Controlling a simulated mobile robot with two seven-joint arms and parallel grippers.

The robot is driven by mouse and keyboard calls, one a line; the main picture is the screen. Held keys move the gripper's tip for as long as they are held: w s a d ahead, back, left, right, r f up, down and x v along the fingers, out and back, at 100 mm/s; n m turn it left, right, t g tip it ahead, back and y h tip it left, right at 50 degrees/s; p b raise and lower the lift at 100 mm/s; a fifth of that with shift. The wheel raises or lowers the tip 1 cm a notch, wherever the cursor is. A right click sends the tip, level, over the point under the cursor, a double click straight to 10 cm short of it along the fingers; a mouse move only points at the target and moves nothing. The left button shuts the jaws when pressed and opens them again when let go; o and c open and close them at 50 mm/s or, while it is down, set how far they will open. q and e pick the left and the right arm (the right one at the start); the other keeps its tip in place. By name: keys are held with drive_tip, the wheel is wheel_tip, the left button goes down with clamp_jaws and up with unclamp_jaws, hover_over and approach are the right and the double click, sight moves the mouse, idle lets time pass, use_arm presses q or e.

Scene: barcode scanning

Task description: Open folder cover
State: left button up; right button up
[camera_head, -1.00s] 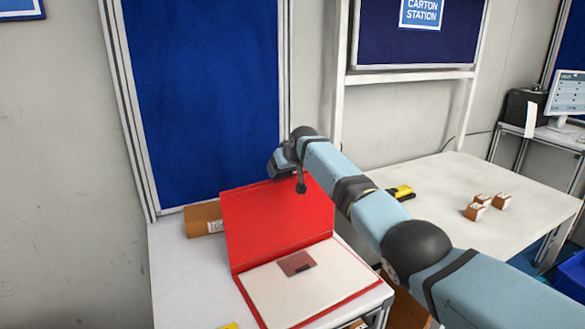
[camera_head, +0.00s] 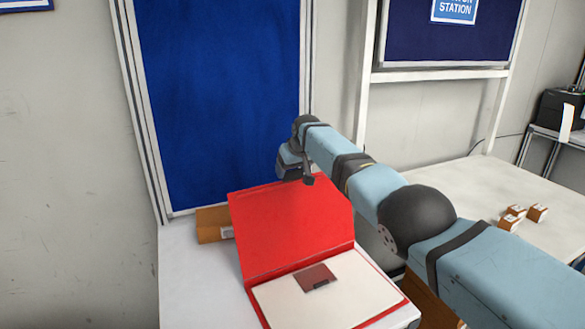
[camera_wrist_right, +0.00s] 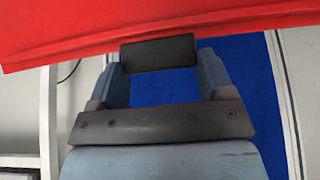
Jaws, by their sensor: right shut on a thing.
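The red folder (camera_head: 300,235) lies open on the white table at the left, its cover raised and leaning back toward the blue board. White pages (camera_head: 340,292) with a small dark red card (camera_head: 316,277) show inside it. My right gripper (camera_head: 308,179) is at the cover's top edge, behind it, and is shut on the cover. In the right wrist view the red cover (camera_wrist_right: 60,35) crosses the top, with the gripper's fingers (camera_wrist_right: 158,55) reaching up to its edge; the exact contact is hidden. My left gripper is not in view.
A brown carton (camera_head: 212,224) stands behind the folder at the left. The blue board (camera_head: 220,100) rises behind the table (camera_head: 200,290). Several small boxes (camera_head: 515,217) sit on another table at the right. The left table's front left part is bare.

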drive_tip(key=o, duration=1.2)
drive_tip(key=shift+s+d+f, duration=0.1)
drive_tip(key=shift+f, duration=0.45)
drive_tip(key=shift+o, duration=0.5)
drive_tip(key=shift+w, duration=0.2)
drive_tip(key=shift+s+r+p, duration=0.2)
drive_tip(key=shift+r+p, duration=0.2)
drive_tip(key=shift+r, duration=0.4)
drive_tip(key=shift+p+v, duration=0.4)
drive_tip(key=shift+v, duration=0.35)
drive_tip(key=b+v, duration=0.2)
drive_tip(key=v, duration=0.9)
drive_tip(key=shift+d+f, duration=0.15)
